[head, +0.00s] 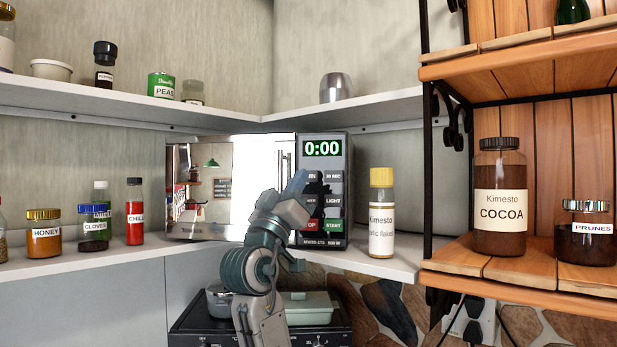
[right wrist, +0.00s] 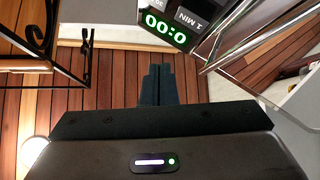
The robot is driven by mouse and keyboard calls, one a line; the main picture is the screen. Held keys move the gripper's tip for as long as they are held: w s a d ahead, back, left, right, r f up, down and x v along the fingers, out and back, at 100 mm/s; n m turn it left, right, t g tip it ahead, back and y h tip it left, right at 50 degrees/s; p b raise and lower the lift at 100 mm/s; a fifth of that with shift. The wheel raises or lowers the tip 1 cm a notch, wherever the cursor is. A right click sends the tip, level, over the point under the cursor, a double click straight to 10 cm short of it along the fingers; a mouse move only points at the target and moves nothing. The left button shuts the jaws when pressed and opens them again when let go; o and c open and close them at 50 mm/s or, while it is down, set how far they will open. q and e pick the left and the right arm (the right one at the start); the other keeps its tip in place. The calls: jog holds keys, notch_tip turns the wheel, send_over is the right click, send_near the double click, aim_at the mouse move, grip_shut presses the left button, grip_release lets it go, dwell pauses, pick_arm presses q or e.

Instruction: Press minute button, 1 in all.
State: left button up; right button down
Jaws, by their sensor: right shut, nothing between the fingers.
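The microwave (head: 210,190) stands on the shelf with its door shut, and its green display (head: 322,148) reads 0:00. The minute button (head: 312,176) is in the upper left of the keypad and is partly covered by my right gripper in the head view. In the right wrist view the 1 MIN button (right wrist: 189,20) shows upside down at the top, beside the display. My right gripper (head: 302,180) is shut and empty in front of the panel's left side. Its closed fingers (right wrist: 157,84) appear apart from the button in the wrist view. My left gripper is out of view.
Other keys surround the button, including 30 SEC (head: 333,177), LIGHT (head: 333,200) and START (head: 333,225). A yellow-capped jar (head: 381,215) stands just right of the microwave. The door handle (head: 284,178) is left of the panel. A wooden rack (head: 520,275) is at right.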

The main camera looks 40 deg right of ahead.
jog(key=shift+w+d+b, duration=0.35)
jog(key=shift+w+d, duration=0.35)
jog(key=shift+d, duration=0.35)
jog(key=shift+w+d+b, duration=0.3)
jog(key=shift+w+d, duration=0.4)
jog(key=shift+d, duration=0.3)
dwell(0.5)
jog(key=shift+w+d+b, duration=0.25)
jog(key=shift+d+b, duration=0.1)
jog(key=shift+b, duration=0.1)
jog(key=shift+w+d, duration=0.2)
jog(key=shift+d, duration=0.1)
dwell(0.6)
jog(key=shift+d+r+b, duration=0.25)
jog(key=shift+d+b, duration=0.1)
jog(key=shift+b, duration=0.1)
dwell(1.1)
